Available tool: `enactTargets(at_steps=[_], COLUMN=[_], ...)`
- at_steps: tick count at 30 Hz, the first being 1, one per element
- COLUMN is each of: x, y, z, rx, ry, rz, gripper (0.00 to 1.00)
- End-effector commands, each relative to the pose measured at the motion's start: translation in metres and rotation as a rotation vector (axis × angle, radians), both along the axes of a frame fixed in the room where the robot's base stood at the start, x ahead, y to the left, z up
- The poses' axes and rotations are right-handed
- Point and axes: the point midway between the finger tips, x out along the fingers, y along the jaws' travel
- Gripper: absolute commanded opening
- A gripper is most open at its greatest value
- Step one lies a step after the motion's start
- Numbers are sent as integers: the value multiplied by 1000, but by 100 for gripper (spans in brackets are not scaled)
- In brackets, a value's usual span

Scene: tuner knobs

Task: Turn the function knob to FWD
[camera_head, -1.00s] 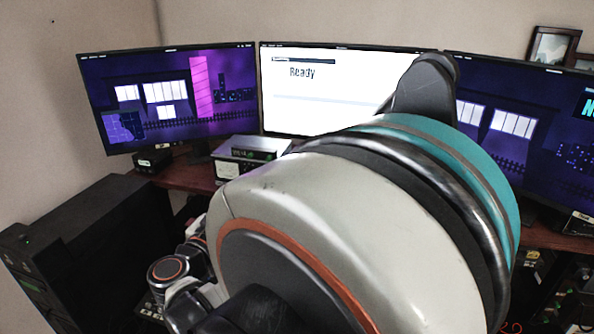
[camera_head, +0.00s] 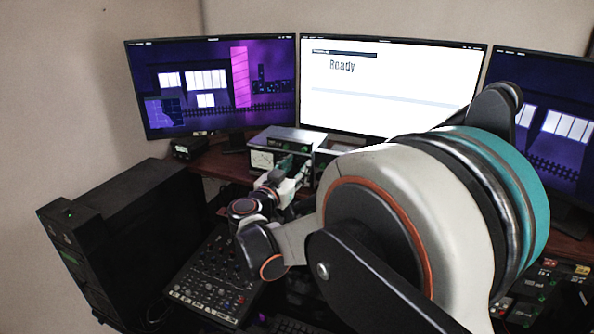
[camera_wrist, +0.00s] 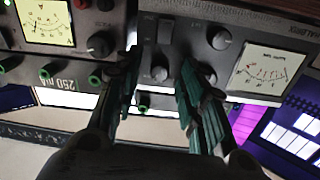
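The tuner (camera_head: 285,138) is a grey box with a lit meter, below the white monitor in the head view. In the wrist view, which looks upside down, the tuner's front panel (camera_wrist: 238,20) fills the upper middle and right. It shows a white meter (camera_wrist: 262,72), a dark knob (camera_wrist: 219,38), a smaller knob (camera_wrist: 159,73) and a switch. I cannot read which knob is the function knob or where it points. My gripper (camera_wrist: 160,64) is open, its two green fingers either side of the smaller knob; contact is unclear. In the head view my gripper (camera_head: 290,178) is near the tuner's front, partly hidden.
Another device (camera_wrist: 70,30) with a yellow meter and several knobs stands beside the tuner. Three monitors line the back, the white one (camera_head: 390,85) reading "Ready". A mixer (camera_head: 212,275) and black case (camera_head: 120,235) stand at left. My arm covers the right middle.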

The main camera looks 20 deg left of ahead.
Motion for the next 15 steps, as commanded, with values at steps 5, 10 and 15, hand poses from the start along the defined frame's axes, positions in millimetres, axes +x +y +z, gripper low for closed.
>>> enactTargets(at_steps=[5,10,15], x=[2,2,2], y=[0,0,0], z=[0,0,0], rx=[0,0,0], ry=[0,0,0], rz=[0,0,0], gripper=[38,28,0])
